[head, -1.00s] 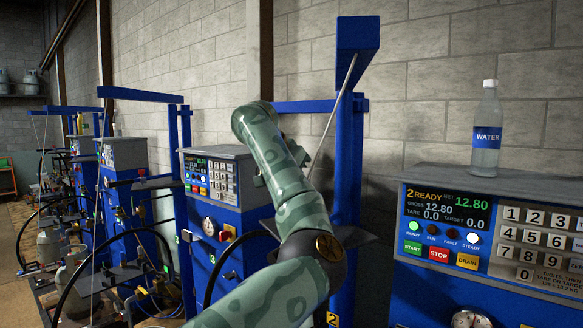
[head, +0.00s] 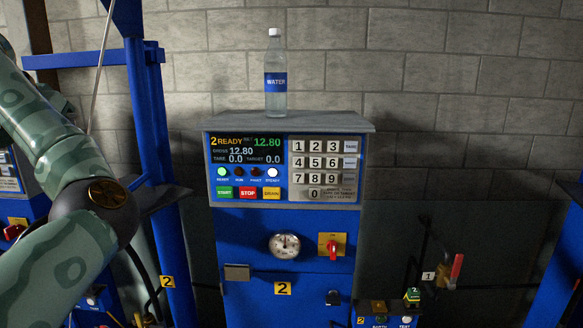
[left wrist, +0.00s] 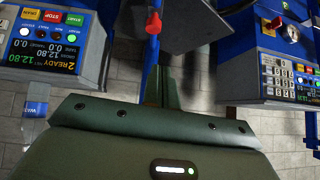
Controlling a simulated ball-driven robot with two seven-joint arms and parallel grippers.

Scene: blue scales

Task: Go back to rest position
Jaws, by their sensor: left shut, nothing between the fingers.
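My left arm (head: 60,200), in a green camouflage pattern, is raised and bent at the left of the head view. Its gripper lies outside that view. In the left wrist view my left gripper (left wrist: 161,88) shows as dark green fingers, shut and empty. A red-ended part (left wrist: 153,22) on a blue stem appears just beyond the fingers; I cannot tell whether they touch. My right gripper is in neither current view.
A blue scale cabinet (head: 285,240) stands ahead, its display (head: 245,150) reading 2 READY, 12.80. A water bottle (head: 275,80) stands upright on top. A blue post (head: 150,130) rises near my left arm. A red-handled valve (head: 456,270) is at right.

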